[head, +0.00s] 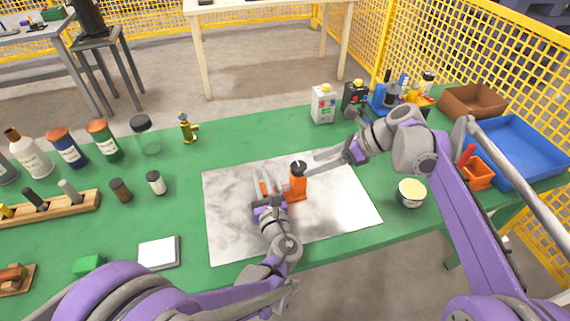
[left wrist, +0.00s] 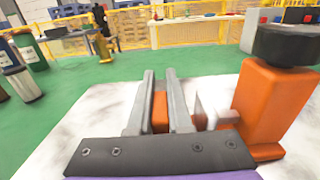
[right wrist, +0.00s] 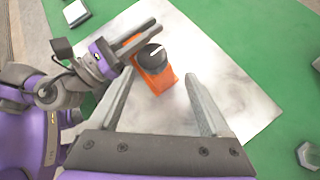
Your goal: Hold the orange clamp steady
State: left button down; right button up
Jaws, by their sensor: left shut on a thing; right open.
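The orange clamp (head: 298,184) stands upright on the metal sheet (head: 350,205), with a black knob on top. It also shows at the right of the left wrist view (left wrist: 272,105) and near the centre of the right wrist view (right wrist: 154,72). My left gripper (head: 264,190) is beside it, on its left, shut on an orange part (left wrist: 160,112) of the clamp between its fingers. My right gripper (head: 312,165) is open and empty, to the right of the clamp's black knob. In the right wrist view its fingers (right wrist: 160,90) are wide apart, with the clamp beyond them.
A cup with pale contents (head: 411,192) stands right of the sheet. A blue bin (head: 515,150) and a brown bin (head: 473,101) are at the far right. Several bottles and a wooden rack (head: 50,208) stand on the left. A white pad (head: 158,253) lies front left.

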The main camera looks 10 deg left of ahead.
jog(key=f+y, duration=0.1)
jog(key=d+t+y, duration=0.1)
jog(key=y, duration=0.1)
jog(key=f+t+y, duration=0.1)
jog(key=shift+s+d+f+n+y, duration=0.3)
jog(key=shift+s, duration=0.05)
jog(key=a+y, duration=0.1)
jog(key=a, duration=0.2)
jog(key=a+t+y, duration=0.1)
jog(key=a, duration=0.2)
jog(key=w+a+t, duration=0.1)
jog(key=a, duration=0.2)
jog(key=shift+w+a+r+n+y, duration=0.1)
jog(key=shift+a+r+n+y, duration=0.2)
jog(key=shift+a+y, duration=0.1)
jog(key=shift+c, duration=0.2)
grip_shut()
jog(key=shift+f, duration=0.1)
jog(key=shift+g, duration=0.3)
